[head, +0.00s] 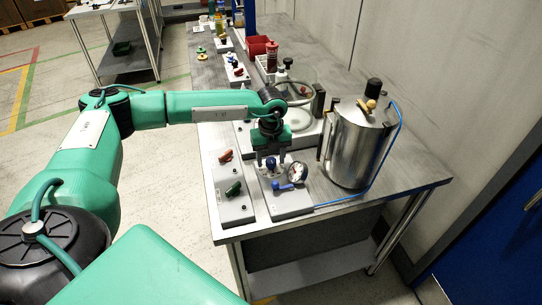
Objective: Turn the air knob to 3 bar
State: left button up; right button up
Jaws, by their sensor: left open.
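A grey panel (290,205) near the front of the bench carries a blue knob (271,162), a blue lever (284,187) and a round white gauge (297,172). The gauge reading is too small to tell. My left gripper (270,168) points down over this panel and is open, with its fingers at the blue knob. I cannot tell whether they touch it. The gripper hides part of the panel behind it. My right gripper is not in view.
A steel drum (352,150) stands right of the panel, with a blue hose (386,160) running to it. A second panel (234,208) with a red and a green handle lies to the left. Several other items crowd the bench behind my arm; the wall bounds its right side.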

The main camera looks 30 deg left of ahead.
pick_arm(q)
jog(key=c, duration=1)
jog(key=shift+o, duration=0.2)
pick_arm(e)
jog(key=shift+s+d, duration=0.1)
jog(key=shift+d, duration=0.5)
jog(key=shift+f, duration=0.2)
